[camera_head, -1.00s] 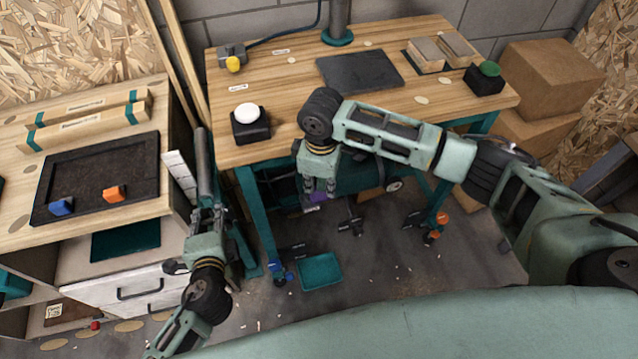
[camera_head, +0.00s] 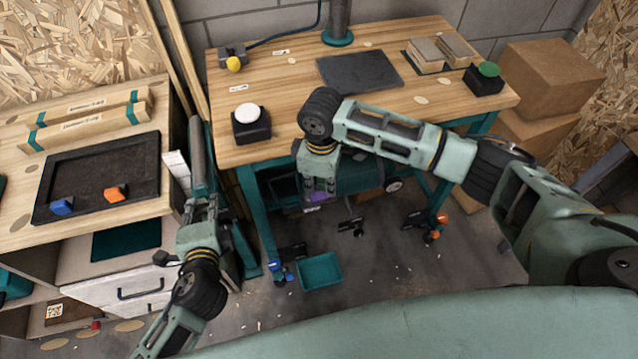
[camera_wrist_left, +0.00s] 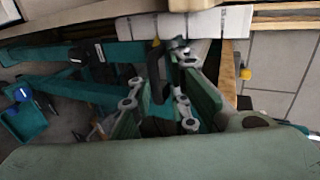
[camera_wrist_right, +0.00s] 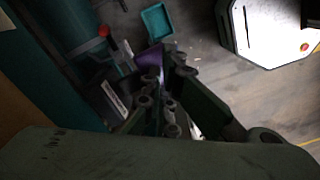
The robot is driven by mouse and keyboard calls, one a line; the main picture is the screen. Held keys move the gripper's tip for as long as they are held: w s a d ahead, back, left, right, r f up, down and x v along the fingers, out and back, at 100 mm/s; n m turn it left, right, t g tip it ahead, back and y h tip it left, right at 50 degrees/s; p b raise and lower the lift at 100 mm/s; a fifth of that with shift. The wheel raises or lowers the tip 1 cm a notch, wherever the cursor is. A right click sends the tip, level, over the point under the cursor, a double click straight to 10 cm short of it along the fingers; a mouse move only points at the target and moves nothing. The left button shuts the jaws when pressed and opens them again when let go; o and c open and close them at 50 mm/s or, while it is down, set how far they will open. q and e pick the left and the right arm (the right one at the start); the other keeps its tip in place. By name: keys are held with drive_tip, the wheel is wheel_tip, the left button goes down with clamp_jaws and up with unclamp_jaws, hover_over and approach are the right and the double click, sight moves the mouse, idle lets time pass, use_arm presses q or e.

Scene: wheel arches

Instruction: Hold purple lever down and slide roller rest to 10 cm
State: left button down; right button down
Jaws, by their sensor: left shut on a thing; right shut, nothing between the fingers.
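The purple lever shows in the head view (camera_head: 317,197) under the workbench, at the tips of my right gripper (camera_head: 320,188). It also shows in the right wrist view (camera_wrist_right: 150,58), just beyond the fingers. My right gripper is shut with nothing between its fingers; whether it touches the lever I cannot tell. The roller rest (camera_head: 198,150), a grey roller on a teal frame, stands between the side cabinet and the workbench. My left gripper (camera_head: 203,207) is shut on a dark handle (camera_wrist_left: 155,68) at its near end. A white scale board (camera_wrist_left: 190,24) is beside it, its marks unreadable.
The workbench (camera_head: 290,95) carries a black box with a white button (camera_head: 250,123), a dark plate and a green button. The side cabinet (camera_head: 110,225) is close left of my left arm. A teal tray (camera_head: 321,271) lies on the floor.

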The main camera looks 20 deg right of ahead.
use_arm(q)
drive_tip(key=shift+w+a+r, duration=0.1)
drive_tip(key=shift+w+r, duration=0.05)
drive_tip(key=shift+r, duration=1.15)
drive_tip(key=shift+w+r, duration=0.1)
drive_tip(key=shift+r, duration=1.15)
use_arm(e)
drive_tip(key=shift+d, duration=0.1)
use_arm(q)
drive_tip(key=shift+r, duration=0.3)
drive_tip(key=c, duration=2.1)
unclamp_jaws()
drive_tip(key=o, duration=0.5)
drive_tip(key=shift+w+f, duration=0.15)
drive_tip(key=shift+f, duration=0.15)
use_arm(e)
wheel_tip(320, 180, up, 7)
drive_tip(key=shift+w+f, duration=0.1)
drive_tip(key=shift+w, duration=0.05)
use_arm(q)
drive_tip(key=shift+s, duration=0.2)
drive_tip(key=shift+s, duration=0.1)
